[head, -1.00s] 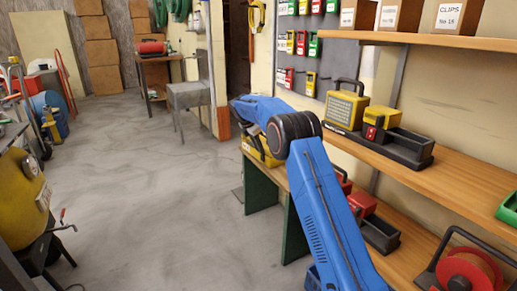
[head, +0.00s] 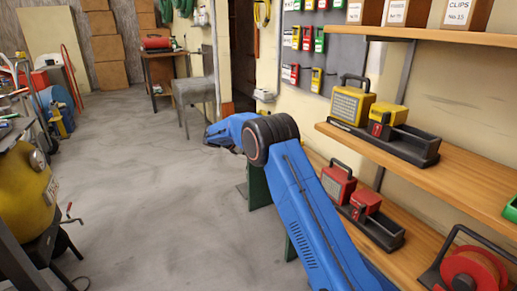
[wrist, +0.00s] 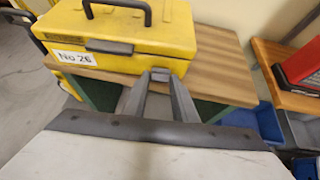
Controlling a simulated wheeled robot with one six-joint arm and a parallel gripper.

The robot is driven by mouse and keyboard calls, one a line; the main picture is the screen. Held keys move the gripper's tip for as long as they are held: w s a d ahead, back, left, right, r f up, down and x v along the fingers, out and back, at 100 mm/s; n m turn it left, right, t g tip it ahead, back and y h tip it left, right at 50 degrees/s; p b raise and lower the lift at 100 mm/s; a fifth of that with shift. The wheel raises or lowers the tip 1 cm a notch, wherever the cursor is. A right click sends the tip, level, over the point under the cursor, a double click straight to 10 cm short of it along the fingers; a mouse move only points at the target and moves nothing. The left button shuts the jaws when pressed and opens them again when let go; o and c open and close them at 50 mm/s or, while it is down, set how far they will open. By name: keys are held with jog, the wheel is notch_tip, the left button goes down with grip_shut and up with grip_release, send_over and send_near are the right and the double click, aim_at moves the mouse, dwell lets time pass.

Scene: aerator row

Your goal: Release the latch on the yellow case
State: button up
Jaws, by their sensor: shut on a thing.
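The yellow case (wrist: 160,30) stands on a wooden-topped bench (wrist: 205,62) in the wrist view. It has a dark carry handle (wrist: 115,8) on top, a "No 26" label (wrist: 73,57) and a dark bar (wrist: 108,47) on its front. My gripper (wrist: 160,76) is at the case's lower front edge, right of the bar. Its fingers are closed together on a small grey piece there, which looks like the latch. The fingertips mostly hide that piece. In the head view my blue arm hides the case and the gripper.
Shelves on the right hold a yellow radio (head: 352,101), a smaller yellow box (head: 388,117), red boxes (head: 338,183) and a red reel (head: 473,272). A yellow tank (head: 25,190) stands at the left. The grey floor (head: 140,160) between is open.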

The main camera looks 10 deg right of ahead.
jog(key=f+h, duration=0.1)
jog(key=a+f+t+h, duration=0.1)
jog(key=f+h, duration=0.1)
jog(key=shift+s+a, duration=0.25)
jog(key=shift+s+a+f+t+h, duration=0.1)
jog(key=shift+f+t+h, duration=0.5)
jog(key=shift+h, duration=0.45)
jog(key=shift+a+f+t+h, duration=0.1)
jog(key=shift+f+t+h, duration=0.3)
jog(key=shift+f+h, duration=0.55)
jog(key=shift+r, duration=0.15)
jog(key=o, duration=1)
jog(key=shift+o, duration=0.2)
jog(key=v, duration=1.7)
jog(key=shift+f, duration=0.2)
jog(key=shift+a, duration=0.1)
